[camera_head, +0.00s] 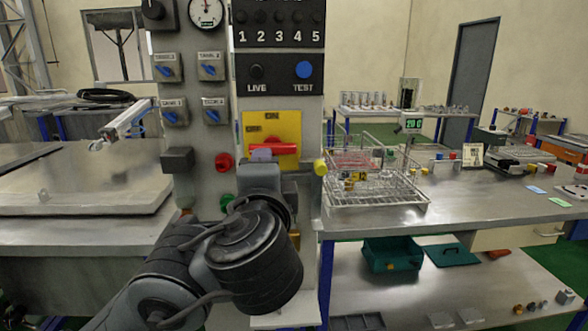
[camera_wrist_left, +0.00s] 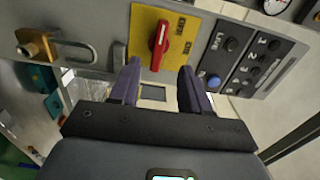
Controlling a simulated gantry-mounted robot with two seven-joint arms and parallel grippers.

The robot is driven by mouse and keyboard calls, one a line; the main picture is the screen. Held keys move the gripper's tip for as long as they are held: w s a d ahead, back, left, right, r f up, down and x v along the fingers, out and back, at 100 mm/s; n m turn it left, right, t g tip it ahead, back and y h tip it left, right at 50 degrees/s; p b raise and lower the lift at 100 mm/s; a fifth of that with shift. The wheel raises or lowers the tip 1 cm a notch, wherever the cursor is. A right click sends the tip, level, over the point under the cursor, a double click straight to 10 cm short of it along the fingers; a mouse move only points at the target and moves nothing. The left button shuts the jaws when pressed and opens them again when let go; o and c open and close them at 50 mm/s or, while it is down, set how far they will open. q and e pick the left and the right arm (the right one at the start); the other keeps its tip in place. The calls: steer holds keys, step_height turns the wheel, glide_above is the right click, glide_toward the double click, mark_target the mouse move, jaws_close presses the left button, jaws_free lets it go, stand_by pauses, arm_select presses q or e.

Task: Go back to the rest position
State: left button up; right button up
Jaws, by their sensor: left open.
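My left arm rises from the bottom of the head view, and its gripper (camera_head: 262,155) is in front of the control panel (camera_head: 218,95). The wrist hides much of the gripper there. In the left wrist view the gripper (camera_wrist_left: 158,82) is open, its two dark purple fingers apart with nothing between them. The red rotary handle (camera_wrist_left: 159,45) on the yellow plate (camera_wrist_left: 180,22) lies just ahead of the fingertips. In the head view the handle (camera_head: 282,149) lies across its plate (camera_head: 288,122). My right gripper is in neither view.
A wire rack (camera_head: 375,190) stands on the metal bench (camera_head: 470,195) at right, with a green box (camera_head: 385,262) on the shelf below. Blue switches, a red button (camera_head: 224,162) and a green button (camera_head: 227,201) are on the panel. A brass latch (camera_wrist_left: 38,46) sits beside the plate.

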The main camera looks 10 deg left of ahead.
arm_select(q)
step_height(320, 180, down, 23)
steer(key=d+g+h+p, duration=0.2)
steer(key=g+p, duration=0.3)
steer(key=p, duration=0.1)
steer(key=s+f+g+h+p, duration=0.1)
steer(key=s+f+g+p, duration=0.15)
steer(key=s+f, duration=0.35)
steer(key=s+f+g+h+p, duration=0.1)
steer(key=s+f+g+p, duration=0.15)
steer(key=f, duration=0.55)
steer(key=s+a+f+n+g+h+p, duration=0.1)
steer(key=s+f+n+g+p, duration=0.2)
steer(key=s, duration=0.6)
steer(key=s+a+f+n+g+p, duration=0.15)
steer(key=s+f, duration=0.25)
steer(key=s, duration=0.5)
steer(key=s+a+r+n+p, duration=0.1)
steer(key=s+a+n+p, duration=0.1)
steer(key=s+a+n, duration=0.4)
step_height(320, 180, up, 41)
steer(key=w+n+p, duration=0.1)
steer(key=n+p, duration=0.1)
steer(key=p, duration=3.5)
steer(key=shift+w+a+t, duration=0.15)
steer(key=shift+w+t, duration=0.1)
steer(key=shift+t, duration=0.2)
